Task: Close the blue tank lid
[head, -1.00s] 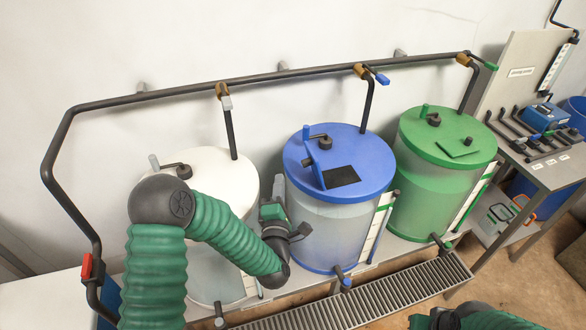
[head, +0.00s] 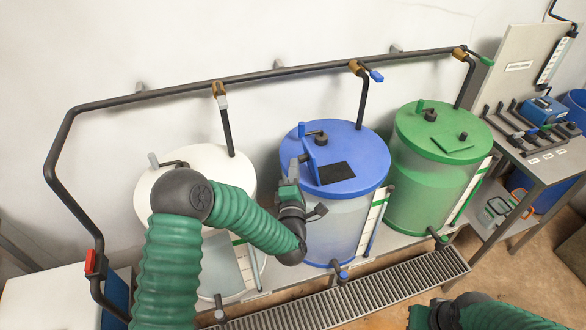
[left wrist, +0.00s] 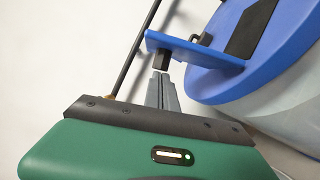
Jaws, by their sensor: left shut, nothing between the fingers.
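The blue tank (head: 333,225) stands in the middle of the row with a round blue top (head: 362,150). A small blue lid flap (head: 311,163) stands raised beside a black square opening (head: 337,172). The flap also shows nearly edge-on in the left wrist view (left wrist: 195,50), with a black block at its near end and the dark opening (left wrist: 250,30) behind it. My left gripper (head: 298,163) is at the left side of the flap. Its grey fingers (left wrist: 160,77) are shut and empty, with tips close to the black block; contact is unclear. My right gripper (head: 424,316) shows partly at the bottom edge, its fingers unclear.
A white tank (head: 205,158) stands left, partly behind my left arm, and a green tank (head: 420,190) right. A dark pipe (head: 300,71) with drop pipes runs along the wall behind. A floor grate (head: 375,296) lies in front. A side table (head: 545,150) is at right.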

